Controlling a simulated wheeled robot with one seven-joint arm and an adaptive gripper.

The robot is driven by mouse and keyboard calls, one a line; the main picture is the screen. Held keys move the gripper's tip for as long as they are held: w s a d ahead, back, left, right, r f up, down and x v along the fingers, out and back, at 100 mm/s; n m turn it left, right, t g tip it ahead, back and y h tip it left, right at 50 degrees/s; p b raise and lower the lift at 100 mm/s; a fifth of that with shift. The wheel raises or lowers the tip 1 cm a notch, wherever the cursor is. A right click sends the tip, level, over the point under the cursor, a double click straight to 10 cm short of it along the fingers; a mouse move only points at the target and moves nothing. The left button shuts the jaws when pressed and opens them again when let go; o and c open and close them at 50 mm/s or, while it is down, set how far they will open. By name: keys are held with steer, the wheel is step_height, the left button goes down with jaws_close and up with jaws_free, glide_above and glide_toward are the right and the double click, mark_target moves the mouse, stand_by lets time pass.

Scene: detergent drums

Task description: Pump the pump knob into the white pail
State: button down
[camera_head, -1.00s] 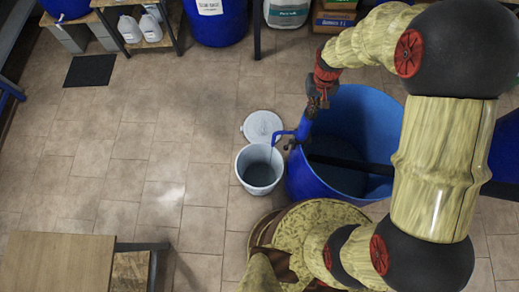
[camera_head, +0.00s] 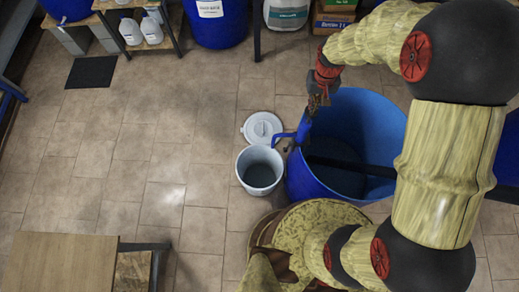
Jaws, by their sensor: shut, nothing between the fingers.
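The white pail (camera_head: 259,185) stands upright on the floor left of a large open blue drum (camera_head: 392,115). A blue pump knob (camera_head: 304,127) stands at the drum's left rim, and its spout (camera_head: 284,136) points left toward the pail's upper edge. My gripper (camera_head: 314,106) is shut and empty, fingertips down, just above the knob. I cannot tell whether the fingertips touch the knob. The inside of the pail looks grey; its liquid level is unclear. My arm hides part of the drum's right side.
A round white lid (camera_head: 262,127) lies on the floor behind the pail. A wooden table (camera_head: 62,262) is at the lower left. Shelves with white jugs (camera_head: 131,32) and another blue drum (camera_head: 216,28) stand at the back.

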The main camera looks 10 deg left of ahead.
steer(key=shift+r+p, duration=2.05)
steer(key=shift+r, duration=1.5)
steer(key=shift+f, duration=0.1)
steer(key=shift+f+b, duration=3.9)
steer(key=shift+f, duration=2)
steer(key=shift+s, duration=0.1)
steer(key=shift+r+p, duration=3.7)
steer(key=shift+r, duration=2.3)
steer(key=shift+f, duration=0.1)
